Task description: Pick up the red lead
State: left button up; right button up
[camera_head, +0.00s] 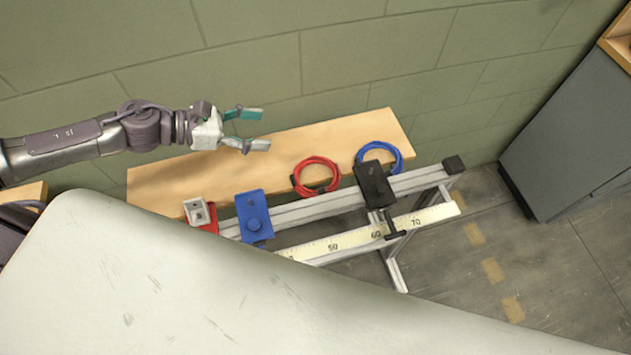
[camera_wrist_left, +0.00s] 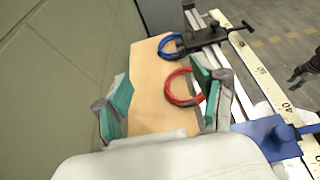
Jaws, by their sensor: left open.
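The red lead (camera_head: 317,176) is a coiled ring lying on a light wooden board, to the left of a blue coil. In the left wrist view the red lead (camera_wrist_left: 180,88) shows beyond the fingers, partly covered by the right-hand finger. My left gripper (camera_head: 254,129) is open and empty. It is above the board's left part, to the left of the red lead and apart from it. In the left wrist view the left gripper (camera_wrist_left: 162,100) has its teal-padded fingers spread wide.
The wooden board (camera_head: 160,185) lies along the green wall. The blue coil (camera_head: 380,145) lies beside the red lead. A metal rail (camera_head: 310,208) with a blue block (camera_head: 254,215), a black block (camera_head: 374,184) and a ruler (camera_head: 345,240) runs in front. A grey cabinet (camera_head: 575,140) stands at right.

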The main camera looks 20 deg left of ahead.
pick_arm(q)
jog(key=b, duration=1)
send_near(318, 160)
jog(key=s+a+r, duration=0.2)
jog(key=s, duration=0.1)
jog(key=shift+a+r, duration=0.3)
jog(key=shift+a, duration=0.1)
jog(key=shift+w+f+b, duration=0.1)
jog(key=shift+f+b, duration=0.15)
jog(key=shift+b, duration=0.05)
jog(key=shift+w+d, duration=0.25)
jog(key=shift+d, duration=0.1)
jog(key=p+x, duration=0.2)
jog(key=x, duration=0.4)
jog(key=shift+w+d+f+p, duration=0.15)
jog(key=shift+w+d+p, duration=0.15)
jog(key=shift+p, duration=0.1)
jog(key=shift+x, duration=0.85)
jog(key=w+d+f+p, duration=0.1)
jog(key=w+d+f, duration=0.1)
jog(key=shift+w+d+f, duration=0.3)
jog(key=shift+d, duration=0.05)
grip_shut()
